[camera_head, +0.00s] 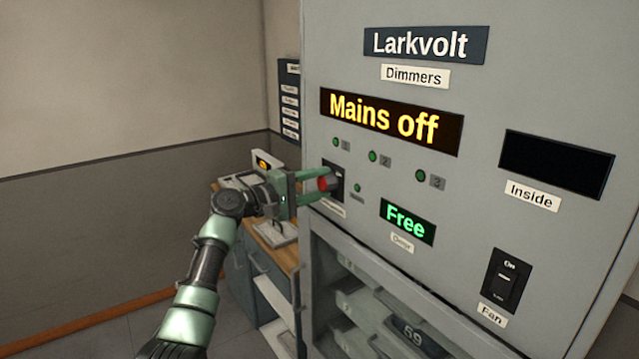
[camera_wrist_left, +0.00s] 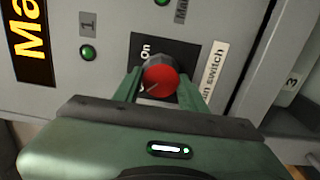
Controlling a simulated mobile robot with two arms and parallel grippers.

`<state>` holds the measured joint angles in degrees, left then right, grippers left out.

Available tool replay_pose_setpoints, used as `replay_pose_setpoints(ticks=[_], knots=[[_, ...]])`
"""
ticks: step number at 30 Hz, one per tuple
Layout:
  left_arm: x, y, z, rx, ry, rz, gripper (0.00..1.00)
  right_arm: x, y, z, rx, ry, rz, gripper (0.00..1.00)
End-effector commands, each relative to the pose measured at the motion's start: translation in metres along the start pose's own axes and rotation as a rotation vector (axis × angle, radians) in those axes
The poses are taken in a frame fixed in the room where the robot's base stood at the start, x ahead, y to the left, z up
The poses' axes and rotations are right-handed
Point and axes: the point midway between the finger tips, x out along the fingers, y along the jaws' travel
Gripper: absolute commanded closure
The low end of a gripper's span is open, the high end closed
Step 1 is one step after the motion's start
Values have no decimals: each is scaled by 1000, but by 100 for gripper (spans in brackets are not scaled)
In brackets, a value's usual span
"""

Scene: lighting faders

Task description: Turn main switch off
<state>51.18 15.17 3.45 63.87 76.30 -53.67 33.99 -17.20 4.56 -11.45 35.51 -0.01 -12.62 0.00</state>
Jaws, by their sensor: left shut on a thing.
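The main switch is a red round knob on a black plate on the grey dimmer cabinet. In the head view the red knob (camera_head: 322,184) sits between the fingers of my left gripper (camera_head: 318,183). In the left wrist view the red knob (camera_wrist_left: 160,82) is between the two green fingers of the left gripper (camera_wrist_left: 162,88), which are shut on it. An "On" mark shows on the black plate (camera_wrist_left: 200,52) beside the knob. The display (camera_head: 390,120) above reads "Mains off" in yellow. My right gripper is not in view.
The cabinet (camera_head: 480,95) has a "Free" display (camera_head: 407,221) over the door, a fan switch (camera_head: 503,280) and a dark "Inside" screen (camera_head: 556,164). Green lamps 1, 2 and 3 are lit. A wooden-topped desk (camera_head: 284,256) stands behind my left arm.

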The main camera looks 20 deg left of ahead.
Motion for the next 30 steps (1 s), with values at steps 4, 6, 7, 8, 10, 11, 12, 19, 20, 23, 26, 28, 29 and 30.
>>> replay_pose_setpoints(ticks=[4, 6, 7, 8, 10, 11, 12, 19, 20, 23, 26, 28, 29, 30], knots=[[0, 0, 0, -4, 1, 1, 99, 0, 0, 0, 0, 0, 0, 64], [0, 0, 0, -4, 1, 1, 99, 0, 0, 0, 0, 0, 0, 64], [0, 0, 0, -4, 1, 1, 99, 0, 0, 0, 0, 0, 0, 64], [0, 0, 0, -4, 1, 1, 56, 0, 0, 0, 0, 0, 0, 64], [0, 0, 0, -4, 1, 1, 37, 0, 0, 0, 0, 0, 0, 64], [0, 0, 0, -3, 1, 1, 37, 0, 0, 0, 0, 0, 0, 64], [0, 0, 0, -3, 1, 1, 37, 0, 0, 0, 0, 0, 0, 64], [0, 0, 0, -1, 0, 0, 37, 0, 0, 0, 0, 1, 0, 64], [-1, -1, 0, -1, 0, 0, 37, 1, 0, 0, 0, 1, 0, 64], [-9, -3, -1, -1, 1, 0, 37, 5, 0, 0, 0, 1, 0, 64], [-24, -4, -1, 2, 3, 0, 37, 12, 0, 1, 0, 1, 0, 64], [-37, -5, -2, 2, 3, -1, 37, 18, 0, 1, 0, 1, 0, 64], [-43, -5, -2, 2, 4, 1, 37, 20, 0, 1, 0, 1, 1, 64], [-49, -4, -1, 1, 3, 1, 37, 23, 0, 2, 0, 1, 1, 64]])
